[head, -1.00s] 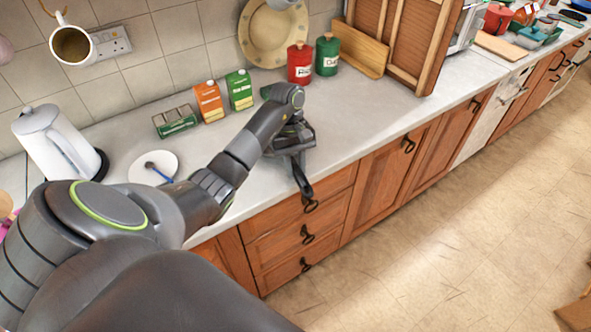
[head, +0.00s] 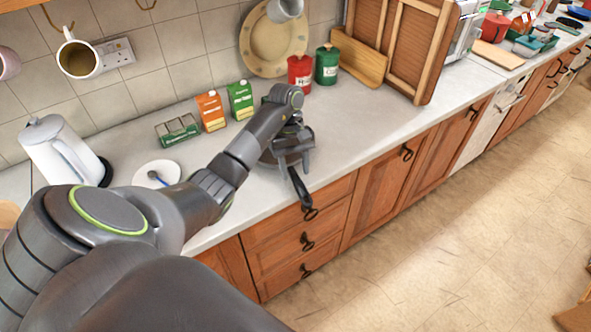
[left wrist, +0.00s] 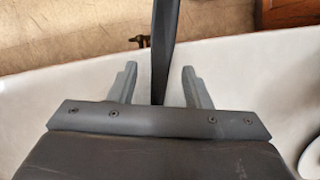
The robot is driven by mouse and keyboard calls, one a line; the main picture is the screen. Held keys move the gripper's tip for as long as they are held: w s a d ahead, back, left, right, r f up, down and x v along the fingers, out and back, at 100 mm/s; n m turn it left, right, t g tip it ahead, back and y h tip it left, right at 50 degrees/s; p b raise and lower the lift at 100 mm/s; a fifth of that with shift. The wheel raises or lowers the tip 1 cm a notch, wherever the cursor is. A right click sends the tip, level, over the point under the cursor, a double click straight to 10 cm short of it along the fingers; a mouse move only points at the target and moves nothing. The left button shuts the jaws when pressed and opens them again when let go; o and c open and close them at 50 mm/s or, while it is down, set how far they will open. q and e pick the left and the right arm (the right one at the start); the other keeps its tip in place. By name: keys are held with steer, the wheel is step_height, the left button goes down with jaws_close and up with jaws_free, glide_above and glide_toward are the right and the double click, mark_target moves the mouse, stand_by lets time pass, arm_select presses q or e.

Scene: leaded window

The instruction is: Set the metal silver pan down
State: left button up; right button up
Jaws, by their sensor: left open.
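The pan (head: 267,159) rests on the worktop near its front edge, mostly hidden behind my left arm and gripper. Its dark handle (head: 300,188) points out over the drawers. In the left wrist view the handle (left wrist: 162,45) runs between the two fingers, with a gap on each side. My left gripper (head: 295,163) is open above the handle; its spread fingers also show in the left wrist view (left wrist: 159,85). The pan's bowl is out of the left wrist view. My right gripper is not in view.
Orange (head: 211,111) and green (head: 240,100) cartons, a green box (head: 178,130), a white kettle (head: 62,150) and a white plate (head: 153,172) stand behind and left. Red (head: 300,72) and green (head: 327,65) canisters are at the back. The worktop right of the pan is clear.

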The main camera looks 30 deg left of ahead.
mark_target(291, 169)
arm_select(q)
steer(key=p+v, duration=0.6)
steer(key=v, duration=0.3)
steer(key=shift+r, duration=0.15)
